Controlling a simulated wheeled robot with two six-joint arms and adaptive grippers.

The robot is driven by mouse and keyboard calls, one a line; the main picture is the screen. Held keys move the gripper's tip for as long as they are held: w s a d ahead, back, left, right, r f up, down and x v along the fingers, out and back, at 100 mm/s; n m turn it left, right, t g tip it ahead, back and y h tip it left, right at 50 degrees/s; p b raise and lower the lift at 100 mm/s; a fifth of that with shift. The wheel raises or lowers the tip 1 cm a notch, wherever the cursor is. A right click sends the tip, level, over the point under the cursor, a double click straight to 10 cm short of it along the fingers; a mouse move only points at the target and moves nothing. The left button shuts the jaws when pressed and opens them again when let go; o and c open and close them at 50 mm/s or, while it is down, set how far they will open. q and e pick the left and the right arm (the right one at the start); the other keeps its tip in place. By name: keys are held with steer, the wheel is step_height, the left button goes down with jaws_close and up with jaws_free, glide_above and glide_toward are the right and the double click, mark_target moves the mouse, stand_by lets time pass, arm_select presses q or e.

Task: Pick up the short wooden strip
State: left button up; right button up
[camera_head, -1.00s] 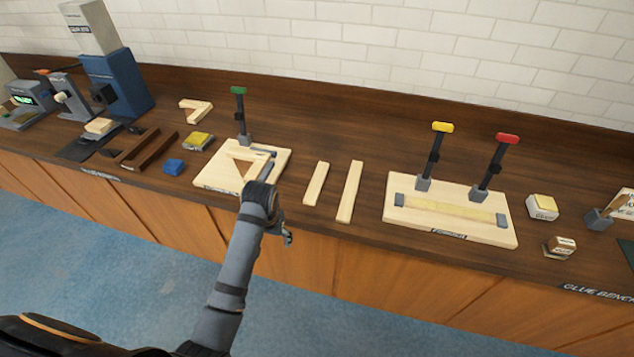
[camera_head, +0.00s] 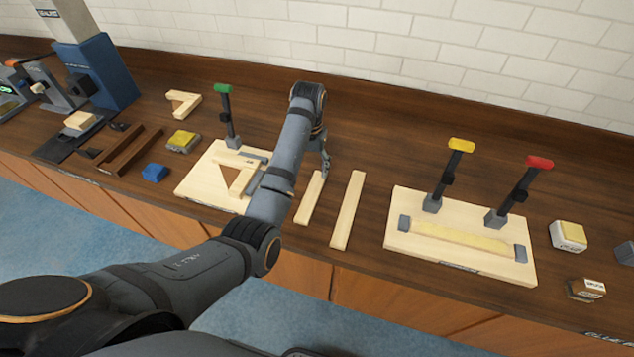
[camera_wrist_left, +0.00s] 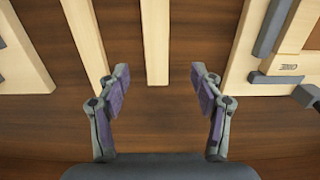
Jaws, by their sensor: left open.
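The short wooden strip (camera_head: 311,200) is pale and lies flat on the dark bench, just right of the jig with the green-handled clamp. A longer strip (camera_head: 348,210) lies beside it on the right. My left gripper (camera_head: 325,165) is over the far end of the short strip. In the left wrist view the open gripper (camera_wrist_left: 160,76) has the short strip (camera_wrist_left: 155,40) between its two fingers, with a gap on each side. The longer strip (camera_wrist_left: 86,42) lies outside the left finger there. My right gripper is out of view.
The jig board (camera_head: 190,187) holds a frame of pale wood under my left arm. A board (camera_head: 400,240) with yellow- and red-handled clamps stands to the right. A blue block (camera_head: 154,173) and a yellow-topped block (camera_head: 182,140) lie left. A tiled wall bounds the back.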

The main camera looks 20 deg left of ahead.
mark_target(312, 195)
arm_select(q)
steer(key=s+f, duration=0.1)
steer(key=f+p, duration=0.1)
steer(key=f, duration=0.1)
steer(key=shift+s, duration=0.4)
steer(key=f, duration=0.1)
steer(key=f+p, duration=0.1)
steer(key=shift+w+d+f, duration=0.15)
steer(key=shift+w+f, duration=0.15)
steer(key=shift+f, duration=0.05)
steer(key=f, duration=0.1)
steer(key=f+p, duration=0.1)
steer(key=f, duration=0.1)
steer(key=shift+s+d, duration=0.15)
steer(key=shift+s, duration=0.05)
steer(key=shift+f, duration=0.55)
steer(key=shift+w, duration=0.1)
steer(key=c, duration=1.3)
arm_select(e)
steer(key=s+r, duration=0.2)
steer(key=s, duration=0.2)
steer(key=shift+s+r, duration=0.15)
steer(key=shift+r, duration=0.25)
